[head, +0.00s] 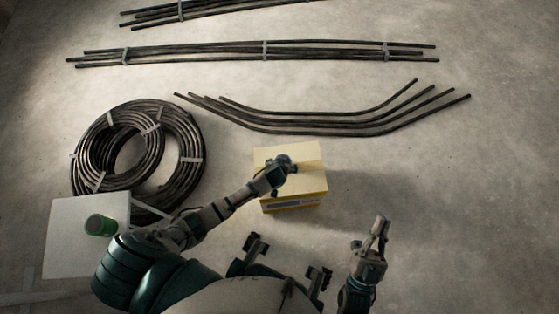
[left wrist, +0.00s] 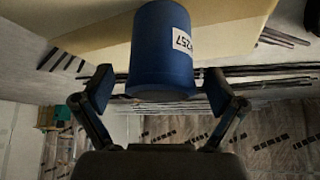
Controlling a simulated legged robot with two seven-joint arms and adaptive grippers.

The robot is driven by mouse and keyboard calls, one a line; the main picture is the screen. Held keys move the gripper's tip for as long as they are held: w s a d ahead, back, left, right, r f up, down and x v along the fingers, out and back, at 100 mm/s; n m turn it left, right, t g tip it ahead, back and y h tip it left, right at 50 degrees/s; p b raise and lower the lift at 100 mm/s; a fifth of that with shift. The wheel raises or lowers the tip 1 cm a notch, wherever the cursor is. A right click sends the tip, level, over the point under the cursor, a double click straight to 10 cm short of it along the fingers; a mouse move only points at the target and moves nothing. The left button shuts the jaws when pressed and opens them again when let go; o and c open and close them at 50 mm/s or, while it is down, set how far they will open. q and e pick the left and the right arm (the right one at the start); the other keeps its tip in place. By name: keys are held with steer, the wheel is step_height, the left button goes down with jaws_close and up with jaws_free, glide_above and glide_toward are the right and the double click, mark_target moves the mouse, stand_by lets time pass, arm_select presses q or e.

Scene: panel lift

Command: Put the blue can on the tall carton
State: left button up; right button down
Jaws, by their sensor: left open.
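The tall carton (head: 306,184) is a pale yellow box on the floor in the middle of the head view. My left gripper (head: 283,163) is over its top. In the left wrist view the blue can (left wrist: 160,45), with a white label, is in front of the yellow carton surface (left wrist: 90,28). The open fingers of my left gripper (left wrist: 152,92) are on either side of the can's near end, with a gap at each side. The can's contact with the carton top is hidden. My right gripper (head: 379,226) is empty, off to the right; its finger opening is unclear.
A green can (head: 100,225) is on a white table (head: 65,255) at the left. A coil of black cable (head: 187,160) lies behind it. Bundled rods (head: 230,55) and bent rods (head: 340,131) lie on the floor at the back. The floor right of the carton is clear.

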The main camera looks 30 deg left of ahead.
arm_select(q)
steer(key=p+v, duration=0.1)
steer(key=v, duration=0.1)
steer(key=p+v, duration=0.1)
steer(key=v, duration=0.2)
steer(key=shift+w+r, duration=0.2)
steer(key=s+d+r+m+t+h+p, duration=0.1)
steer(key=s+d+r+h, duration=0.1)
steer(key=s+d+r, duration=0.3)
steer(key=s+d+r+m+t+h+p, duration=0.1)
steer(key=s+r+t+h+p, duration=0.15)
steer(key=r, duration=0.35)
steer(key=s+a+r+m+t, duration=0.1)
steer(key=s+r+t, duration=0.1)
steer(key=r, duration=0.6)
steer(key=s+a+r+m+t, duration=0.1)
steer(key=s+r+t, duration=0.2)
steer(key=r, duration=0.6)
steer(key=shift+s+a+b, duration=0.3)
steer(key=shift+s+b, duration=0.15)
steer(key=shift+s, duration=0.3)
arm_select(e)
step_height(320, 180, down, 10)
steer(key=w+g+h, duration=0.1)
steer(key=w+g, duration=0.1)
steer(key=g, duration=0.7)
steer(key=shift+d+f+n+g+h, duration=0.25)
steer(key=shift+d+n+g+h, duration=0.05)
steer(key=shift+d+n, duration=0.1)
steer(key=shift+w+a, duration=0.1)
